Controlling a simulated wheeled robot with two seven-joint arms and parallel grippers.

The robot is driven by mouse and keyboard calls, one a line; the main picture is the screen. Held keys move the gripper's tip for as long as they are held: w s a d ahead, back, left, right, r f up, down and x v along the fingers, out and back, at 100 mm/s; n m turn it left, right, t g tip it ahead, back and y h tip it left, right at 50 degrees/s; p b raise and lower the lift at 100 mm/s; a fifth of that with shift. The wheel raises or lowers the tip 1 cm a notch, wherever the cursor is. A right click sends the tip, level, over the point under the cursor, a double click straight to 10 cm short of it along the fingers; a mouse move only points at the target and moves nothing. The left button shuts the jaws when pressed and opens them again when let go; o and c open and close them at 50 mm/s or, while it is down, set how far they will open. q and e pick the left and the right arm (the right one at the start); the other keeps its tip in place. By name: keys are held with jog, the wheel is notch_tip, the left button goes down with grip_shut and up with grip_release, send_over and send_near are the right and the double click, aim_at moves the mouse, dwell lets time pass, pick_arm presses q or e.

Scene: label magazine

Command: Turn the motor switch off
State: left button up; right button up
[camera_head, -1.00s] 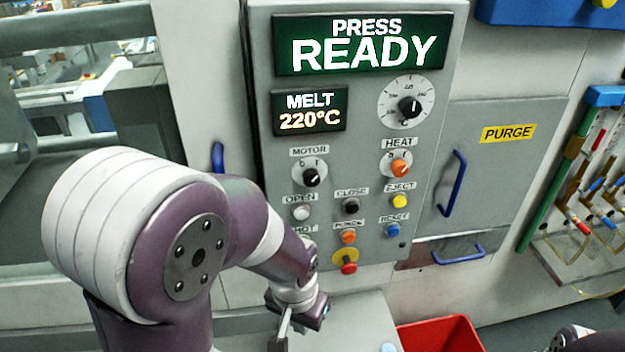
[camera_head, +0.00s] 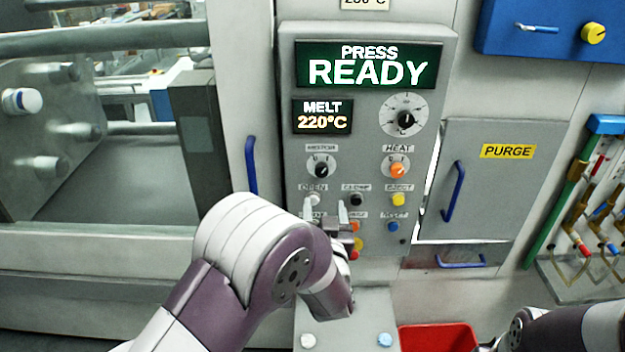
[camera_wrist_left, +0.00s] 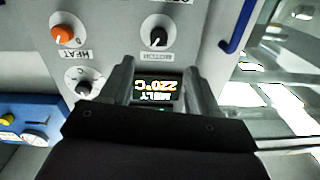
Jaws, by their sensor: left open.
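The motor switch (camera_head: 321,169) is a black rotary knob on a pale round dial, under the MOTOR label on the grey control panel. It also shows in the left wrist view (camera_wrist_left: 157,38), upside down, above the fingertips. Its exact setting is too small to tell. My left gripper (camera_head: 329,205) is open and empty in front of the panel, just below the motor knob, with its fingers pointing up. In the left wrist view its two fingers (camera_wrist_left: 158,65) stand apart, with the melt display (camera_wrist_left: 155,92) seen between them. My right gripper is not clearly shown.
The orange heat knob (camera_head: 397,171) sits right of the motor knob. Buttons such as the yellow eject button (camera_head: 398,199) lie below. A blue handle (camera_head: 251,165) stands left of the panel. A red bin (camera_head: 437,338) is below right.

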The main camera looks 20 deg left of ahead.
aim_at(321, 173)
pick_arm(q)
jog(key=p+x, duration=0.4)
jog(key=x, duration=0.8)
jog(key=shift+d+p, duration=0.1)
jog(key=shift+p, duration=0.3)
jog(key=shift+w+f, duration=0.2)
jog(key=shift+w, duration=0.1)
jog(key=shift+s+r, duration=0.1)
jog(key=shift+c, duration=0.2)
jog(key=c, duration=1)
